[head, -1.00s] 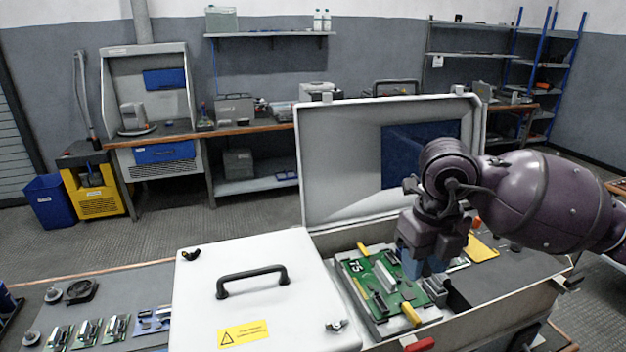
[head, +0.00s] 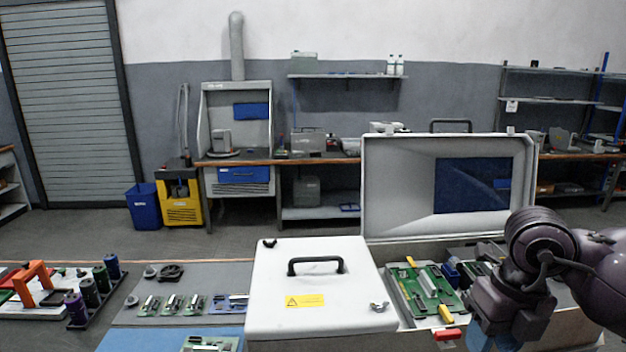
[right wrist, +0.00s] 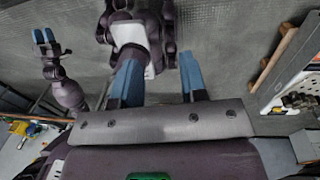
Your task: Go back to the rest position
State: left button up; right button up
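My right gripper (head: 488,338) is at the lower right of the head view, in front of the open case, its blue fingers pointing down and partly cut off. In the right wrist view its two blue fingers (right wrist: 160,82) stand apart with nothing between them. My left gripper (right wrist: 43,36) shows small at the upper left of the right wrist view, with two blue fingertips a little apart and nothing seen in them. It is not in the head view.
An open case (head: 400,190) with its lid raised holds a green circuit board (head: 425,288). A white box with a black handle (head: 315,300) stands left of it. Small boards (head: 172,303) and a rack of dark cylinders (head: 95,290) lie on the table further left.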

jog(key=s+a+f+n+g+y, duration=0.1)
jog(key=a+f+y, duration=0.1)
jog(key=a+y, duration=0.45)
jog(key=s+a+r+m+t+y, duration=0.35)
jog(key=a+r+y, duration=0.35)
jog(key=a+y, duration=0.35)
jog(key=w+d+m+t+h, duration=0.3)
jog(key=d+m+t+h, duration=0.15)
jog(key=m+t, duration=0.5)
jog(key=w+d+m+t+h, duration=0.4)
jog(key=d+m+t, duration=0.2)
jog(key=m+t, duration=0.4)
jog(key=s+d+f+m+g+h, duration=0.2)
jog(key=d+f+m+g+h, duration=0.3)
jog(key=d+f+m+h, duration=0.45)
jog(key=s+f+m+g+h, duration=0.1)
jog(key=s+f+m+g, duration=0.4)
jog(key=s+f+g, duration=1.1)
pick_arm(q)
jog(key=shift+w+f, duration=0.1)
jog(key=shift+w, duration=0.25)
pick_arm(e)
jog(key=w+f+t, duration=0.4)
jog(key=f+t, duration=0.6)
jog(key=f, duration=0.2)
jog(key=shift+a+f+t, duration=0.3)
jog(key=shift+a, duration=0.05)
